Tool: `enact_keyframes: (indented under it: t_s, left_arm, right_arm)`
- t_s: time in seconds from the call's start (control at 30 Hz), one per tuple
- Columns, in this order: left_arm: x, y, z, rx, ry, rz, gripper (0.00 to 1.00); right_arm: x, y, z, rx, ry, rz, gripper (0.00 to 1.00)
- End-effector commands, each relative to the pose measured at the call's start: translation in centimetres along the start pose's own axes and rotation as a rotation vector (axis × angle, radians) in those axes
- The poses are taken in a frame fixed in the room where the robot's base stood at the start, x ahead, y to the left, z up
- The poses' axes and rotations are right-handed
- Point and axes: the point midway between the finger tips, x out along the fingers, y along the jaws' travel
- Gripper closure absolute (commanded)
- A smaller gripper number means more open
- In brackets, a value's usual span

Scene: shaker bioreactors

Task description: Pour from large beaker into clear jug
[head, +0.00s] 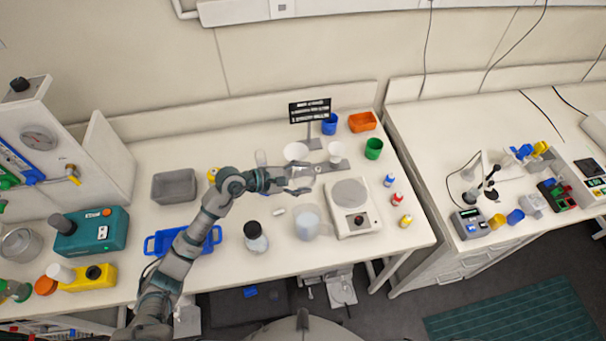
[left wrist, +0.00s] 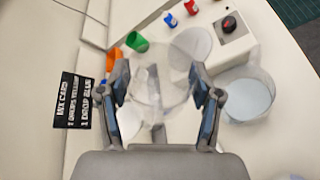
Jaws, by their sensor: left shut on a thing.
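My left gripper (head: 290,181) is shut on a clear large beaker (head: 301,170), held above the middle of the bench. In the left wrist view the transparent beaker (left wrist: 160,92) sits between the two fingers (left wrist: 160,70). Its contents and exact tilt are hard to make out. The clear jug (head: 307,224) stands on the bench nearer to me, left of the white hotplate. It also shows in the left wrist view (left wrist: 248,97), right of the fingers and apart from the beaker, with pale bluish liquid in it. My right gripper is not in view.
The hotplate (head: 352,220) stands right of the jug. A black-lidded bottle (head: 256,238) is left of the jug. A blue tray (head: 160,243) lies under my left arm. Small dropper bottles (head: 397,200), a green cup (head: 373,149) and a mix card (head: 310,110) are farther right and back.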

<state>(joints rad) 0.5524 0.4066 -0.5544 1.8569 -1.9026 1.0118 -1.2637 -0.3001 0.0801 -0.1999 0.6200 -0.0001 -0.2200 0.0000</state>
Motion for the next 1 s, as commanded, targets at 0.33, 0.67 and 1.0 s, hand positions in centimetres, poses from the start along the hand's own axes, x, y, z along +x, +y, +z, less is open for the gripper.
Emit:
enact_keyframes:
  t_s: [0.33, 0.67, 1.0]
  left_arm:
    - [0.0, 0.3, 0.0, -0.121, -0.020, -0.052, 0.85]
    - [0.1, 0.1, -0.3, -0.087, -0.014, -0.037, 0.85]
    - [0.2, 0.8, -0.8, -0.237, -0.036, -0.100, 0.85]
  right_arm:
    - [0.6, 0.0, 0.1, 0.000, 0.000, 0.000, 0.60]
    - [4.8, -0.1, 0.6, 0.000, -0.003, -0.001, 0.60]
    - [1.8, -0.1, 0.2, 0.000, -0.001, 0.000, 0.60]
